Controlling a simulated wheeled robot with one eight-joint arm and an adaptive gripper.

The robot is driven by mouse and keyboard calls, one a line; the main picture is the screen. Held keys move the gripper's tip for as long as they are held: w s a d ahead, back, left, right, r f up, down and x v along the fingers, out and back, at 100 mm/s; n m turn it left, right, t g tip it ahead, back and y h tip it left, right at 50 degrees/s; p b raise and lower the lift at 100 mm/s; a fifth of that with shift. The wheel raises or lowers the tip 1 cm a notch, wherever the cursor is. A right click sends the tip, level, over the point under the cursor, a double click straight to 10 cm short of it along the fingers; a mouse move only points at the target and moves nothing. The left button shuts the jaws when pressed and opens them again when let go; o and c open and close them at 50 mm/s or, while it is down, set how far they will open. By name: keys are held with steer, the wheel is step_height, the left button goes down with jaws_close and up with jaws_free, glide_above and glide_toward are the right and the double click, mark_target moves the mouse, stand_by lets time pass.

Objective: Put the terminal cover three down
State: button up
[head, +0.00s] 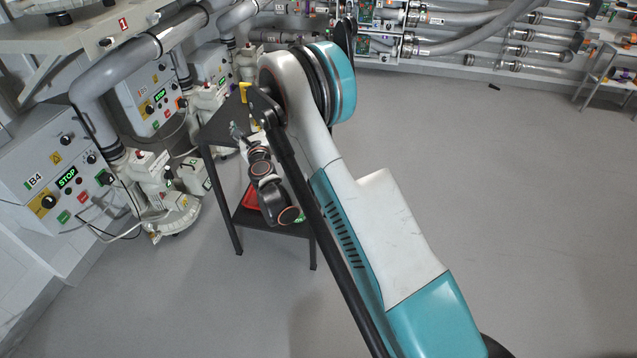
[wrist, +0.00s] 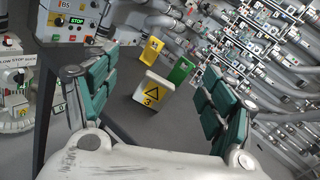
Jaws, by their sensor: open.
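The terminal cover three (wrist: 154,88) shows in the wrist view as a small white block. Its yellow face has a black triangle and a "3". It appears to rest on a dark grey surface. My gripper (wrist: 158,75) is open, with a teal-padded finger on each side of the picture. The cover appears between and beyond the fingers, with visible gaps on both sides. In the head view my gripper (head: 240,133) is small, above the black table, and the cover cannot be made out there.
A yellow piece (wrist: 152,50) and a green piece (wrist: 181,70) stand beyond the cover. The black table (head: 222,123) has a lower shelf with a red item (head: 251,196). Blower cabinets (head: 52,180) and pipes stand at left.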

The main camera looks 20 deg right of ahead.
steer(key=s+a+r+n+y, duration=0.2)
steer(key=r+n, duration=0.3)
steer(key=r, duration=0.2)
steer(key=s+a+r+n+y, duration=0.2)
steer(key=r+n, duration=0.2)
steer(key=r, duration=0.3)
steer(key=s+a+r+n+g+y, duration=0.2)
steer(key=s+r+n+g, duration=0.1)
steer(key=s+r+n, duration=0.65)
steer(key=s+d+f+n+g+h, duration=0.1)
steer(key=s+n, duration=0.4)
steer(key=s, duration=0.7)
steer(key=s+d+f+n+g+h, duration=0.1)
steer(key=s+d+f+n+g, duration=0.3)
steer(key=s, duration=0.8)
steer(key=s+d+f+n+g+h, duration=0.1)
steer(key=s+d+f+n+g, duration=0.2)
steer(key=s, duration=0.9)
steer(key=d+f+n, duration=0.1)
steer(key=n, duration=0.2)
steer(key=shift+s+d+f+h, duration=0.2)
steer(key=shift+d+f+h, duration=0.1)
steer(key=shift+d+h, duration=0.1)
steer(key=shift+n, duration=0.25)
